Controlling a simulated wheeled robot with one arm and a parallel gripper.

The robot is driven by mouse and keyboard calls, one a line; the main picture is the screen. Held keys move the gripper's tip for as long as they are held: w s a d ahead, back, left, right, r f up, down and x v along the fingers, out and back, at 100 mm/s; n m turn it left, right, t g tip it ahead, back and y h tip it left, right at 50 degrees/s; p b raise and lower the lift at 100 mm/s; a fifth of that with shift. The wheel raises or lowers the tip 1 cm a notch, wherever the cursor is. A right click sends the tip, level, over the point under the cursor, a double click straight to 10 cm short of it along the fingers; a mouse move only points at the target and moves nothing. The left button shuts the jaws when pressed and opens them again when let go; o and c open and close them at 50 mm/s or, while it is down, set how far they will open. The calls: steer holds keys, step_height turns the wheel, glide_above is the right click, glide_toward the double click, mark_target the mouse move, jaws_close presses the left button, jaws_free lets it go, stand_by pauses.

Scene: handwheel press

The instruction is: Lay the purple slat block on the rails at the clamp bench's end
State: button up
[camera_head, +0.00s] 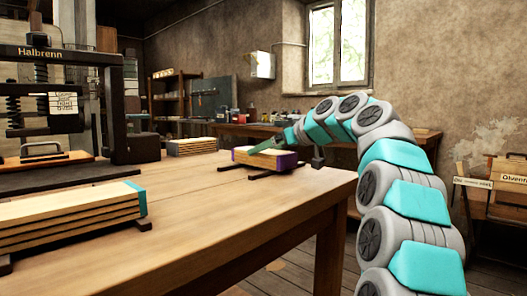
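The purple slat block (286,162), pale wood with purple ends, is at the far right end of the wooden bench (200,210). It appears to lie level on two short dark rails (268,176), whose ends stick out under it. My gripper (270,145) is at the block's top, reaching in from the right, with a green finger-like part slanting over it. The fingers are small and partly hidden, so I cannot tell whether they grip the block or only touch or hover over it.
A slat stack with a teal end (70,217) lies on dark rails at the front left. A black screw press (60,95) marked "Halbrenn" stands at the left. A greyish slat stack (192,147) lies at the bench's back. The bench middle is clear.

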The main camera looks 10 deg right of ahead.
steer(key=v, duration=1)
steer(key=shift+s+f, duration=0.1)
steer(key=shift+s, duration=0.05)
steer(key=shift+c, duration=0.2)
stand_by(0.7)
